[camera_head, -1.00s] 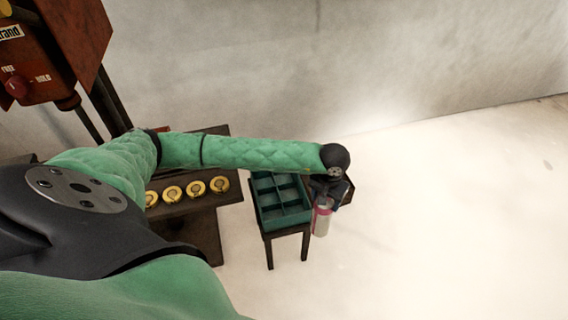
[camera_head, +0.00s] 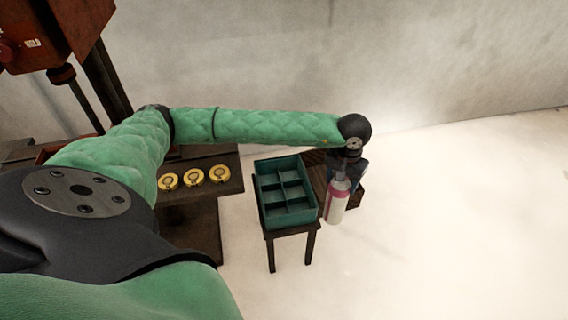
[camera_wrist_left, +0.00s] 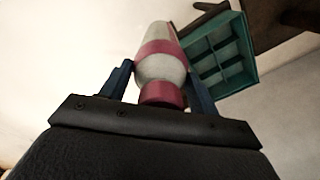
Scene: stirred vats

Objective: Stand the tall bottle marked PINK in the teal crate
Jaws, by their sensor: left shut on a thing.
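The bottle (camera_head: 338,205) is white with a pink band and a pink cap; no lettering can be read on it. My left gripper (camera_head: 345,172) is shut on it near the cap and holds it just right of the teal crate (camera_head: 266,206). In the left wrist view the bottle (camera_wrist_left: 160,66) sits between the two fingers of the left gripper (camera_wrist_left: 160,84), with the crate (camera_wrist_left: 245,52) beyond it to the upper right. The crate is divided into several compartments, and those in sight look empty. My right gripper is not in view.
The crate stands on a small dark stand (camera_head: 310,240). A brown slatted wooden thing (camera_head: 317,163) is behind the bottle. Several yellow round pieces (camera_head: 194,177) lie on a dark bench (camera_head: 228,185) to the left. Open floor is on the right.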

